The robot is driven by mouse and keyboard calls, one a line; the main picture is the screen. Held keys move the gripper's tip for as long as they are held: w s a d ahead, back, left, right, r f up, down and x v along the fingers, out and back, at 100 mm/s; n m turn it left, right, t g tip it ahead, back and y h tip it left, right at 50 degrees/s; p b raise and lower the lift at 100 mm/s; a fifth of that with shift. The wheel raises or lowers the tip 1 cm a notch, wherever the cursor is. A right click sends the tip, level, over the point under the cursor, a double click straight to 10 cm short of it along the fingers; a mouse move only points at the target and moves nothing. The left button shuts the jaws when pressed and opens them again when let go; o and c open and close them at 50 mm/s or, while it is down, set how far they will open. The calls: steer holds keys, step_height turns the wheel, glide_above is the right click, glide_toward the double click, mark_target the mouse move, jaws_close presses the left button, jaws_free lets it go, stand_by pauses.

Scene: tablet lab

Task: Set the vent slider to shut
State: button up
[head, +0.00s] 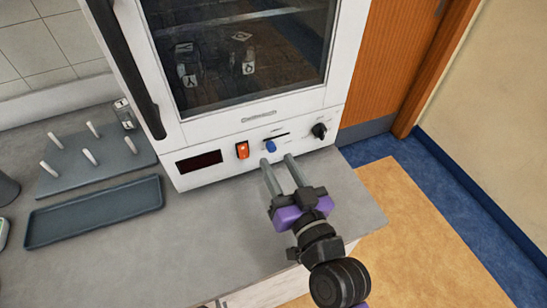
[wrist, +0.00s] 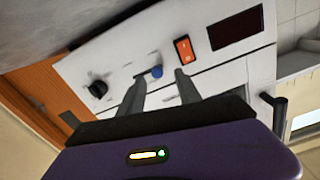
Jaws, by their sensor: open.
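The vent slider is a blue knob (head: 270,146) on a short dark slot (head: 278,138) low on the front panel of a white oven-like cabinet (head: 225,152). The knob is near the left end of the slot in the head view. It also shows in the wrist view as a blue knob (wrist: 156,72). My gripper (head: 277,160) is open and empty, its two grey fingers pointing at the panel just below the knob. In the wrist view the fingers (wrist: 160,85) stand on either side of the knob. I cannot tell whether they touch anything.
An orange rocker switch (head: 242,150) and a dark display (head: 199,162) are left of the slider; a black rotary knob (head: 319,131) is right. A peg rack (head: 70,175) and an empty grey tray (head: 40,232) stand left on the counter (head: 190,235).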

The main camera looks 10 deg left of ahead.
steer(key=v, duration=0.3)
steer(key=shift+s+b, duration=0.15)
steer(key=shift+b, duration=0.2)
steer(key=shift+d+r, duration=0.1)
steer(key=s+d+m+t+h, duration=0.2)
steer(key=s+d+m+h, duration=0.15)
steer(key=d, duration=0.35)
steer(key=s+d+m+t+h, duration=0.25)
steer(key=s+d, duration=0.25)
steer(key=d, duration=0.3)
steer(key=s+d+f+g+h, duration=0.1)
steer(key=s+d, duration=0.2)
steer(key=s, duration=0.4)
steer(key=s+d+f+n+g+h, duration=0.1)
steer(key=s+d+f+g, duration=0.1)
steer(key=s, duration=0.6)
steer(key=s+d+f+g+h, duration=0.1)
steer(key=s+d+h, duration=0.1)
steer(key=s+d, duration=0.3)
steer(key=shift+s+f+g, duration=0.35)
steer(key=shift+s+f, duration=0.05)
steer(key=shift+s, duration=0.8)
stand_by(0.4)
